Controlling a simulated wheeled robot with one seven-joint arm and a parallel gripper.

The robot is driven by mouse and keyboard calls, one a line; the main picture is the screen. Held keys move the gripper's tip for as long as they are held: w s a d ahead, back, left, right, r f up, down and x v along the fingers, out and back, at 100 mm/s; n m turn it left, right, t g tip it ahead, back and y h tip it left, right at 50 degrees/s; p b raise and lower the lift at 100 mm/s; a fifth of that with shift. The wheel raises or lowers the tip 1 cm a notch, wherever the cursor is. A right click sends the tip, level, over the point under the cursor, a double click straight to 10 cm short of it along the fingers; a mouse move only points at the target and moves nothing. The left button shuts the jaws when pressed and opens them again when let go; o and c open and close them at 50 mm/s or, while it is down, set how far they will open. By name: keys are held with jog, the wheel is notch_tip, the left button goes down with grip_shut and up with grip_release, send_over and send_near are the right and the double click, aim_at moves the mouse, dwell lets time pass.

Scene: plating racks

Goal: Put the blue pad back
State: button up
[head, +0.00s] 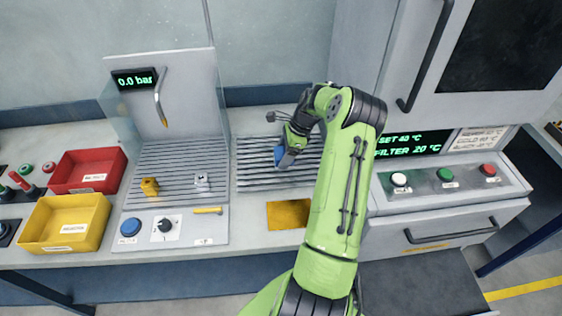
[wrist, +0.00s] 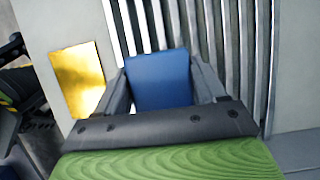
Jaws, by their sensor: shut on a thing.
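The blue pad (head: 291,158) is in my gripper (head: 287,160), above the slatted metal rack (head: 258,178) in the middle of the bench. In the wrist view the pad (wrist: 160,80) sits between the two fingers of my gripper (wrist: 158,85), which are shut on it. The rack's slats (wrist: 225,50) show behind and to the right of the pad. I cannot tell whether the pad touches the slats. A yellow plate (head: 289,214) lies flat on the bench in front of the rack; the wrist view shows it at left (wrist: 77,78).
Left of the rack is a station (head: 165,175) with a clear screen, a spout, a yellow fitting and a grey fitting. Red (head: 88,171) and yellow (head: 64,223) bins stand at far left. A cabinet with buttons (head: 445,177) borders the right side.

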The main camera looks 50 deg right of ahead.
jog(key=shift+w+f, duration=0.15)
jog(key=shift+f, duration=1.8)
jog(key=shift+f, duration=0.1)
jog(key=o, duration=1)
